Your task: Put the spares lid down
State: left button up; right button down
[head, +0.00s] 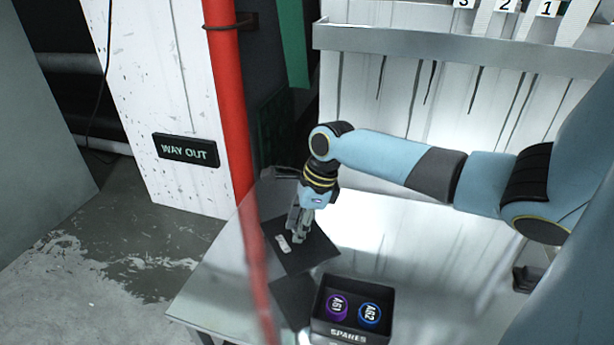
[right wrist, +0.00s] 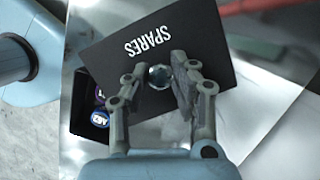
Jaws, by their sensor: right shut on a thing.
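The spares lid (head: 315,251) is a flat dark square below my right gripper (head: 297,238). In the right wrist view the lid (right wrist: 210,45) shows white SPARES lettering and a small round knob (right wrist: 160,76). My right gripper (right wrist: 165,78) is shut on this knob, between its two fingers. The lid is beyond the open spares box (head: 350,335) and off its top; I cannot tell whether it touches the table. The box holds a purple-ringed piece marked A61 (head: 337,306) and a blue-ringed one marked A62 (head: 370,314). My left gripper is not in view.
The pale shiny table (head: 430,265) has clear room right of the box. A dark flat patch (head: 291,300) lies left of the box. A red pole (head: 226,90) runs down at the table's left. A white panel with a metal ledge (head: 440,45) stands behind.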

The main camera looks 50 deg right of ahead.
aim_at(283, 240)
jog(key=shift+w+a+f+b, duration=0.35)
jog(key=shift+a+f+b, duration=0.05)
jog(key=shift+a+f, duration=0.1)
jog(key=shift+w+a+f+b, duration=0.55)
jog(key=shift+w+a+f, duration=0.15)
jog(key=shift+a, duration=0.05)
jog(key=w+a+f+b, duration=0.1)
jog(key=w+a+f, duration=0.1)
jog(key=a, duration=0.1)
jog(key=w+a+f+b, duration=0.2)
jog(key=w+a, duration=0.1)
jog(key=shift+w+f+b, duration=0.2)
jog(key=shift+f+b, duration=0.1)
jog(key=shift+f, duration=0.05)
jog(key=shift+w+a, duration=0.1)
jog(key=shift+f+b, duration=0.3)
jog(key=shift+f, duration=0.1)
notch_tip(283, 240, down, 4)
jog(key=shift+r+b, duration=0.25)
jog(key=shift+b, duration=0.75)
jog(key=shift+r, duration=0.2)
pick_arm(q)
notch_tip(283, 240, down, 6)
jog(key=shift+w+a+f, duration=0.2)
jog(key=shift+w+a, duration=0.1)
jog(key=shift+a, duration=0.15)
